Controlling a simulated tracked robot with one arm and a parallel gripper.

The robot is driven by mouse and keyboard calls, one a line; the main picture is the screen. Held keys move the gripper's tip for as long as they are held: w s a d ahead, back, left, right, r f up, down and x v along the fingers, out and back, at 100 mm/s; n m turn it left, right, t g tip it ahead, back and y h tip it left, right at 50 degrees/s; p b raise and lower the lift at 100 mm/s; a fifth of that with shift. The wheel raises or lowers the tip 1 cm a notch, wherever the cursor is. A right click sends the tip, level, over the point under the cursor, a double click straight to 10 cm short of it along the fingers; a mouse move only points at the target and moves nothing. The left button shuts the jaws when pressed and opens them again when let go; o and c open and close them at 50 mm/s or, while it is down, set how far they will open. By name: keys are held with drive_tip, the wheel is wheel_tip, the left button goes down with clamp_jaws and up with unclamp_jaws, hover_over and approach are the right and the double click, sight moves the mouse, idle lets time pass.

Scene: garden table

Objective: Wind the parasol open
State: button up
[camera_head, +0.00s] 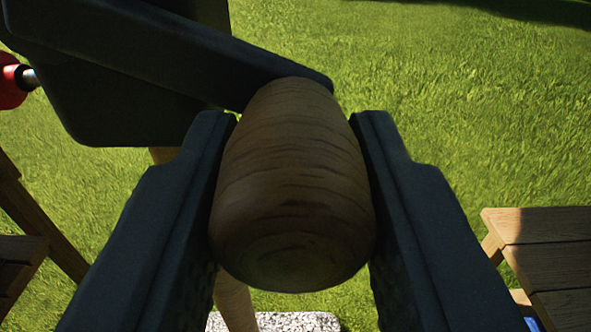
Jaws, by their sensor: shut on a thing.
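A barrel-shaped wooden crank knob (292,190) fills the middle of the view. My gripper (293,215) has one dark finger on each side of it and is shut on it. A dark crank arm (215,55) runs from the upper left to the knob's far end. Behind it is a dark crank housing (125,110). Part of a pale wooden pole (234,303) shows below, mostly hidden by the knob and the left finger. The parasol's canopy is not in view.
Wooden slatted furniture stands at the lower right (550,255) and at the left edge (40,215). A red round thing (10,82) is at the upper left edge. A pale speckled slab (300,321) lies at the bottom. Open grass (470,110) fills the background.

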drive_tip(key=a+f, duration=0.2)
drive_tip(key=f, duration=0.1)
drive_tip(key=shift+b, duration=0.4)
drive_tip(key=shift+a+f, duration=0.4)
drive_tip(key=shift+a, duration=0.2)
drive_tip(key=shift+a+f, duration=0.35)
drive_tip(key=shift+a, duration=0.2)
drive_tip(key=o, duration=1)
drive_tip(key=shift+o, duration=0.2)
drive_tip(key=shift+d, duration=0.1)
